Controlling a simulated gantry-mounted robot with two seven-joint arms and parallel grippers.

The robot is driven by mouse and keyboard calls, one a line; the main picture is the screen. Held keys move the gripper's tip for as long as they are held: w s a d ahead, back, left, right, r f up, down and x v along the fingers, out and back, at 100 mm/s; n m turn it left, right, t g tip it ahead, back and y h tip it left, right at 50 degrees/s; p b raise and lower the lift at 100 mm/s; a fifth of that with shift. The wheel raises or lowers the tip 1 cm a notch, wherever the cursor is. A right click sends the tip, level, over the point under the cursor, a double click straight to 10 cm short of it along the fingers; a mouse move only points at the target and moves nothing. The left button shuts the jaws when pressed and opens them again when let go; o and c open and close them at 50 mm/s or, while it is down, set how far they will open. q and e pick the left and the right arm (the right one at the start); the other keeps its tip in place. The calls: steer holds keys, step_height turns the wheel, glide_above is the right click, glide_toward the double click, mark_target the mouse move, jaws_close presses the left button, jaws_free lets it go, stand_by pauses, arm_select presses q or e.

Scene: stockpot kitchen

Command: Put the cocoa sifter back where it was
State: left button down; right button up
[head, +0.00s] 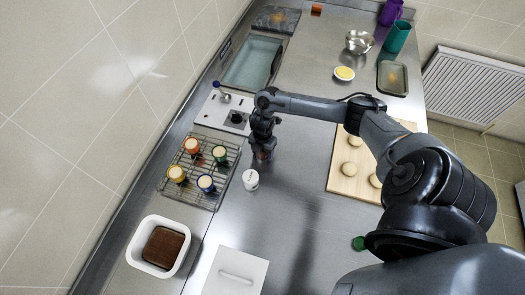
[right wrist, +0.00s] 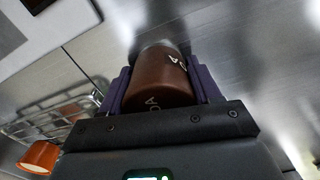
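The cocoa sifter (right wrist: 158,80) is a brown cylinder with white letters, of which "OA" can be read. In the right wrist view it sits between the two dark fingers of my right gripper (right wrist: 160,92), which are shut on its sides. In the head view my right gripper (head: 263,148) points down over the steel counter, right of the wire rack, and mostly hides the sifter (head: 263,156). I cannot tell whether the sifter touches the counter. My left gripper is not in view.
A white lettered shaker (head: 250,180) stands just in front of the right gripper. The wire rack (head: 205,202) holds several colored cups. Counter between shaker and board is clear.

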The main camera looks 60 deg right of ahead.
steer(key=o, duration=0.4)
step_height(320, 180, up, 12)
steer(key=p, duration=0.2)
steer(key=shift+f+p, duration=0.2)
steer(key=shift+p, duration=0.2)
steer(key=shift+r, duration=0.4)
